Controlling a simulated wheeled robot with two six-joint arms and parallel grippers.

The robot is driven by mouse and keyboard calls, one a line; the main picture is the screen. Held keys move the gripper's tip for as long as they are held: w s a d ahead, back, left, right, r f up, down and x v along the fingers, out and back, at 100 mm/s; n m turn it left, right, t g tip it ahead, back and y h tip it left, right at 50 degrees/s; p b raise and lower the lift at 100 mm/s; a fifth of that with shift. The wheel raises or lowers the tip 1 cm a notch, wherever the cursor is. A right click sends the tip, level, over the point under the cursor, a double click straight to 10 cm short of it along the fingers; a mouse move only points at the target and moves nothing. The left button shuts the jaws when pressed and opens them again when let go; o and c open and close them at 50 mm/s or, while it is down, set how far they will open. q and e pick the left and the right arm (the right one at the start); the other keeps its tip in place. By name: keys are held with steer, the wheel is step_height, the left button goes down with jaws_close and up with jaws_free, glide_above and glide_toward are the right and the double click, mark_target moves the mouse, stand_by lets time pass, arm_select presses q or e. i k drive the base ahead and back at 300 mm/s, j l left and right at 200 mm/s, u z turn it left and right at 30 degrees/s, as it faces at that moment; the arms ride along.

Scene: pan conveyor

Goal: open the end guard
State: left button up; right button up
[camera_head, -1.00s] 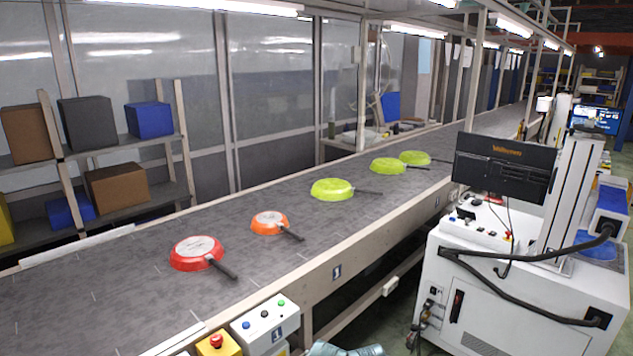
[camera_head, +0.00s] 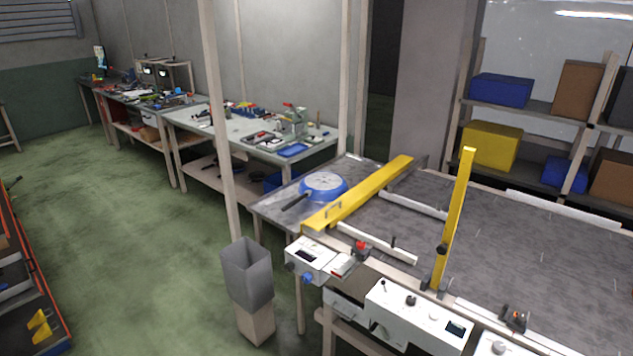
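A yellow bar (camera_head: 363,192) lies across the left end of the conveyor (camera_head: 480,245), with a small handle at its near end. I take it to be the end guard, and it is down across the belt. A second yellow bar (camera_head: 456,210) stands raised and slightly tilted farther right, at the conveyor's near edge. A blue pan (camera_head: 323,186) lies upside down on the metal end table (camera_head: 270,207), left of the lying bar, its dark handle toward the near left. Neither of my grippers is in view.
Control boxes (camera_head: 417,317) line the conveyor's near side. A grey bin (camera_head: 246,275) on a wooden block and a post (camera_head: 218,120) stand left of the end table. Workbenches (camera_head: 240,128) run along the back wall. The green floor (camera_head: 130,255) at left is clear.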

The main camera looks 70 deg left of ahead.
mark_target(338, 211)
steer(key=u, duration=2.1)
